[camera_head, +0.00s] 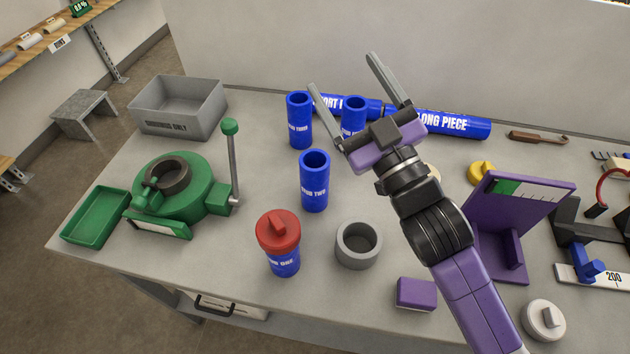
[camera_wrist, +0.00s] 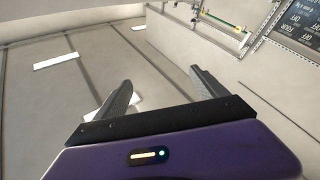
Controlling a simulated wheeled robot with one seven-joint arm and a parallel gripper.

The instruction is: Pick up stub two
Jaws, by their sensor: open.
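Stub two (camera_head: 314,184) is a blue open-topped tube labelled "STUB TWO", standing upright near the middle of the table in the head view. My gripper (camera_head: 370,76) is open and empty, raised above the back of the table, up and to the right of stub two. Its fingers point up and away from the table. In the wrist view the open fingers (camera_wrist: 160,88) show against walls and ceiling, with no stub in sight.
Stub three (camera_head: 299,122) and another blue tube (camera_head: 353,112) stand behind stub two. Stub one (camera_head: 285,262), under a red cap, and a grey ring cup (camera_head: 358,245) stand in front. A green clamp (camera_head: 185,200) is left; a purple stand (camera_head: 510,215) is right.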

